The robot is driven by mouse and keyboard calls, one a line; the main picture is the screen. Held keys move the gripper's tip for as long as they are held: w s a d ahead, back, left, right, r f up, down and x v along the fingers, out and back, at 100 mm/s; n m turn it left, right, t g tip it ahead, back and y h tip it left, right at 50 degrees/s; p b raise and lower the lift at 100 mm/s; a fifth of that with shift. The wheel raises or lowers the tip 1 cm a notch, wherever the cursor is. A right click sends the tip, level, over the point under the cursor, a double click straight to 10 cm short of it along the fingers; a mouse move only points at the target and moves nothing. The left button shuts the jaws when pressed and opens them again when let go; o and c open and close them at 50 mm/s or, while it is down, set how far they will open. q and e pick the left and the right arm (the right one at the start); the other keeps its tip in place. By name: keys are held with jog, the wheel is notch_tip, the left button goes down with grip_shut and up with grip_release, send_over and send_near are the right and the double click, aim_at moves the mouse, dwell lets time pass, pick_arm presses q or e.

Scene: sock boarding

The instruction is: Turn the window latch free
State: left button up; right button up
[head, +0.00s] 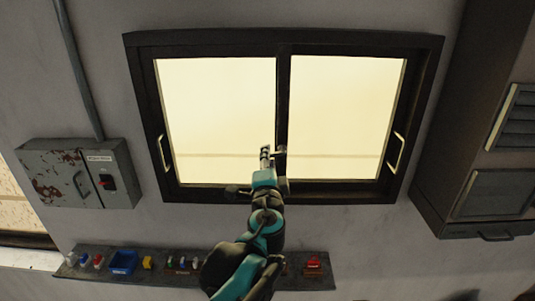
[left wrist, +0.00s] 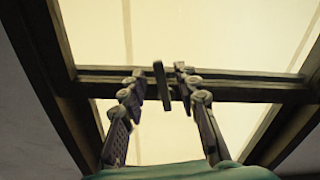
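The sliding window (head: 283,48) has a dark frame and two bright panes, with an upright bar between them. The latch (left wrist: 161,86) is a short dark bar standing out from the frame bar in the left wrist view. In the head view the likely latch (head: 281,151) is small and partly hidden by my gripper. My left gripper (head: 269,152) is in front of the central bar. In the left wrist view its fingers (left wrist: 160,76) are apart, one on each side of the latch, with a gap showing on both sides. My right gripper is not in view.
Pull handles (head: 397,153) sit on both window sides. A grey electrical box (head: 75,175) is on the wall at left, a dark cabinet (head: 470,130) at right. A shelf (head: 215,278) with small coloured items and a blue bin (head: 123,262) runs below the window.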

pick_arm(q)
jog(key=shift+w, duration=0.85)
grip_shut()
jog(key=shift+r, duration=0.1)
jog(key=shift+r+m, duration=0.25)
jog(key=shift+m, duration=0.55)
jog(key=shift+r+m, duration=0.2)
jog(key=shift+m, duration=0.6)
